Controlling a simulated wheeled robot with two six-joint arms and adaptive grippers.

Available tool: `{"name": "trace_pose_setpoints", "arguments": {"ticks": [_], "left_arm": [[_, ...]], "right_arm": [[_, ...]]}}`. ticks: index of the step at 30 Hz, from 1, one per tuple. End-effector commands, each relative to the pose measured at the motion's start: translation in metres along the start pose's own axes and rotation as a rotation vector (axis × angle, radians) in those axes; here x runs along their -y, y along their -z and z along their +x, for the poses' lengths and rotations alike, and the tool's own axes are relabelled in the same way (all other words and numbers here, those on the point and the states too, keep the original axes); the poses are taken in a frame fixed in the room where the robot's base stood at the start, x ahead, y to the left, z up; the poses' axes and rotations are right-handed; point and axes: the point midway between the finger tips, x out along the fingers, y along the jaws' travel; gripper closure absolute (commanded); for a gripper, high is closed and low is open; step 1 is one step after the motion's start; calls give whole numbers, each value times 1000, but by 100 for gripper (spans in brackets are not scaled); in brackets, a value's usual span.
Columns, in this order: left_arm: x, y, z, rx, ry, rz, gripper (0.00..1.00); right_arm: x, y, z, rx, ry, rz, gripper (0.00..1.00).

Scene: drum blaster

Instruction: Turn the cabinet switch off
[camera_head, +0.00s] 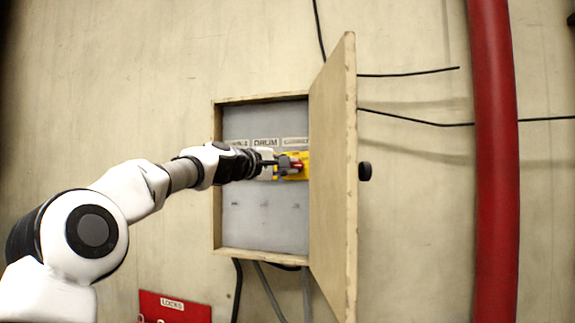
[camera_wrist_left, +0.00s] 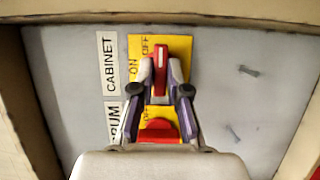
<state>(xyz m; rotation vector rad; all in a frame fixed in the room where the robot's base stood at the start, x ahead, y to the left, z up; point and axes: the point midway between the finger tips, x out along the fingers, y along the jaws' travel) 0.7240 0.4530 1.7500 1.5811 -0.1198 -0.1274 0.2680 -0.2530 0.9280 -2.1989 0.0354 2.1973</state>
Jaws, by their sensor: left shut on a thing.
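The cabinet switch (camera_wrist_left: 160,68) is a red handle with a pale stripe on a yellow plate (camera_wrist_left: 180,45) marked ON and OFF, beside the CABINET label (camera_wrist_left: 109,63). In the wrist view the handle lies lengthwise up the picture, its upper end near the OFF mark. My left gripper (camera_wrist_left: 168,88) has its fingers on both sides of the handle, shut on it. In the head view my left gripper (camera_head: 284,164) reaches into the open box at the yellow plate (camera_head: 303,157). The arm hides part of the panel. My right gripper is not in view.
A second red switch (camera_wrist_left: 160,132) sits close under the gripper, beside the DRUM label (camera_wrist_left: 114,122). The open wooden door (camera_head: 335,180) stands just right of the gripper. The box frame (camera_head: 217,215) surrounds the grey panel. A red pipe (camera_head: 495,160) runs farther right.

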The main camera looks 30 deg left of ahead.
Motion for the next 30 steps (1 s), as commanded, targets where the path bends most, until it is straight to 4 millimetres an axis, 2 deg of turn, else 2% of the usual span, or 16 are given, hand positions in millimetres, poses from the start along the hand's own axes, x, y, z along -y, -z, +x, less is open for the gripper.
{"name": "trace_pose_setpoints", "arguments": {"ticks": [7, 9, 10, 23, 26, 30], "left_arm": [[-3, 0, -1, -4, -6, 3, 100], [-3, 0, -1, -4, -6, 3, 68], [-3, 0, -1, -3, -6, 3, 60], [0, 0, 0, -1, -3, -2, 60], [2, 0, 0, -1, -16, -34, 60], [10, 0, 0, -1, -78, -185, 60]], "right_arm": [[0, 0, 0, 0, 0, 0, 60], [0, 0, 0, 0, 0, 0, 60], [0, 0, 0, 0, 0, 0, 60], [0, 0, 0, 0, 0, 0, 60], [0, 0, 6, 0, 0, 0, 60], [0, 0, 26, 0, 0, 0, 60]]}}
